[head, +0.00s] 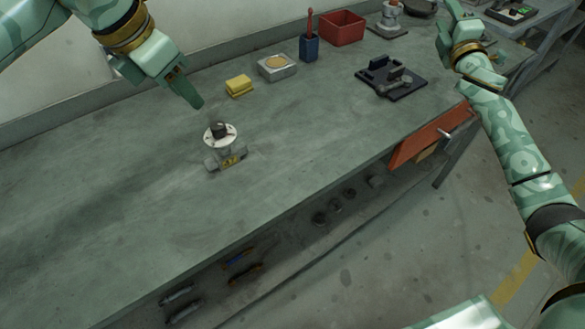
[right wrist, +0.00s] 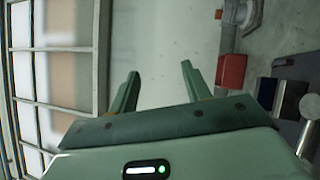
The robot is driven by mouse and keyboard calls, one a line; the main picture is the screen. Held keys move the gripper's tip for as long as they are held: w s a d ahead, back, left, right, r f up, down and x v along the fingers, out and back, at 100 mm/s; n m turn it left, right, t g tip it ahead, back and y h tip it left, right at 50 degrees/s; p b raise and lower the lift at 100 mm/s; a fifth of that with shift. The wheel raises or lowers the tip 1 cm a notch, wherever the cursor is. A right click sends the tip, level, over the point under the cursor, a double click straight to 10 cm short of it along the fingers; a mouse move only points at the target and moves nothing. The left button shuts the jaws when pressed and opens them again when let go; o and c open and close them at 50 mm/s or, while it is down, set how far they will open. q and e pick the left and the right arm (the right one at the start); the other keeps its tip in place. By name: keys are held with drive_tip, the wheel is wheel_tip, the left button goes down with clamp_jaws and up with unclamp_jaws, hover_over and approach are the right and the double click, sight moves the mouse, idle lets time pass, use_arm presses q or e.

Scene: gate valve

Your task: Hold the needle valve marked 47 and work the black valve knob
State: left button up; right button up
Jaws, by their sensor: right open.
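The needle valve (head: 212,161) stands upright on the workbench left of centre, a grey body with a yellow tag that seems to read 47. A white round dial plate with dark marks sits on its top, and the black valve knob (head: 219,129) rises from the middle of it. My left gripper (head: 191,98) hangs above and behind the valve, pointing down toward it and apart from it. Its fingers overlap in this view, so their gap is hidden. My right gripper (right wrist: 158,68) is open and empty, far from the valve at the bench's right end.
Behind the valve are a yellow block (head: 239,86), a grey box with a tan disc (head: 277,67), a blue cup (head: 309,47) and a red bin (head: 342,27). A black fixture (head: 391,78) lies to the right. The bench around the valve is clear.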

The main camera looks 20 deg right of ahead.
drive_tip(key=a+r+n+t+y, duration=0.2)
drive_tip(key=a+r+n+y, duration=0.15)
drive_tip(key=a, duration=0.55)
drive_tip(key=a+r+n+t+y, duration=0.1)
drive_tip(key=a+r+n+y, duration=0.3)
drive_tip(key=a, duration=0.4)
drive_tip(key=n+g+y, duration=0.6)
drive_tip(key=n, duration=0.8)
approach(217, 141)
drive_tip(key=w+d+r, duration=0.5)
drive_tip(key=w+d, duration=0.4)
drive_tip(key=d, duration=0.3)
drive_tip(key=s+a+f+n+g, duration=0.1)
drive_tip(key=s+a+f, duration=0.1)
drive_tip(key=s, duration=0.1)
drive_tip(key=s+a+f+n+y, duration=0.1)
drive_tip(key=s+a+f+n, duration=0.1)
drive_tip(key=s+a, duration=0.1)
drive_tip(key=s+a+f+n+g, duration=0.1)
drive_tip(key=s+a+f, duration=0.1)
drive_tip(key=s, duration=0.2)
drive_tip(key=shift+s+a+f+g+y, duration=0.1)
drive_tip(key=shift+a+f+g+y, duration=0.1)
drive_tip(key=shift+f+g+y, duration=0.15)
drive_tip(key=x, duration=1.6)
